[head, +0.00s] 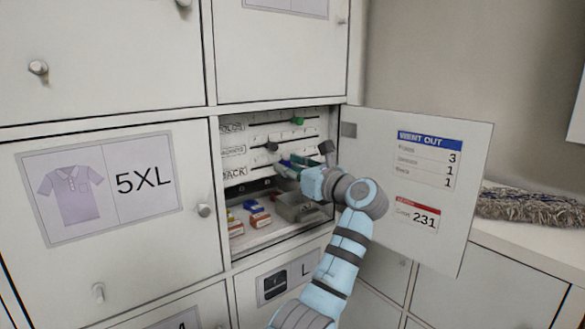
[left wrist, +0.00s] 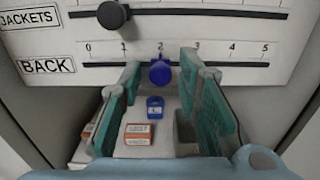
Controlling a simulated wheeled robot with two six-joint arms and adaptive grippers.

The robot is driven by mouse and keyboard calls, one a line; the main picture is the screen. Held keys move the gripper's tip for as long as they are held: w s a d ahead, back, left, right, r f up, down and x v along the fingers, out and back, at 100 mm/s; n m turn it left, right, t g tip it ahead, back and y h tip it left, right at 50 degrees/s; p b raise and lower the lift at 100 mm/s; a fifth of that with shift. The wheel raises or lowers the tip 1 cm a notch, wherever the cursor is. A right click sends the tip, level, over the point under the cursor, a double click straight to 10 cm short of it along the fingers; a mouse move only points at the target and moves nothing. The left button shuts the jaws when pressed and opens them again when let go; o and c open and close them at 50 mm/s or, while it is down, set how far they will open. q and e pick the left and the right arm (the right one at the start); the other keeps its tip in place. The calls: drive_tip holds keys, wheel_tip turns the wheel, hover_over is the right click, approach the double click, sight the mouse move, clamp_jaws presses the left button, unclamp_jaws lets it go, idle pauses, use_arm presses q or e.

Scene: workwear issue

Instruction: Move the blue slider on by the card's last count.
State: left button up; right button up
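The blue slider (left wrist: 160,72) sits on the lowest track, labelled BACK, right below the 2 on a scale from 0 to 5. My left gripper (left wrist: 159,66) is open, with one teal finger on each side of the slider and a gap visible on both sides. My right gripper is not in view.
A dark knob (left wrist: 111,14) sits on the JACKETS track above, and a green knob (head: 298,121) on the top track. Small boxes (left wrist: 138,134) and a grey tray (head: 297,208) stand on the locker floor. The open door (head: 460,215) stands to the right.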

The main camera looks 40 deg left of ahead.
use_arm(q)
drive_tip(key=v, duration=1.2)
drive_tip(key=shift+w+d, duration=0.1)
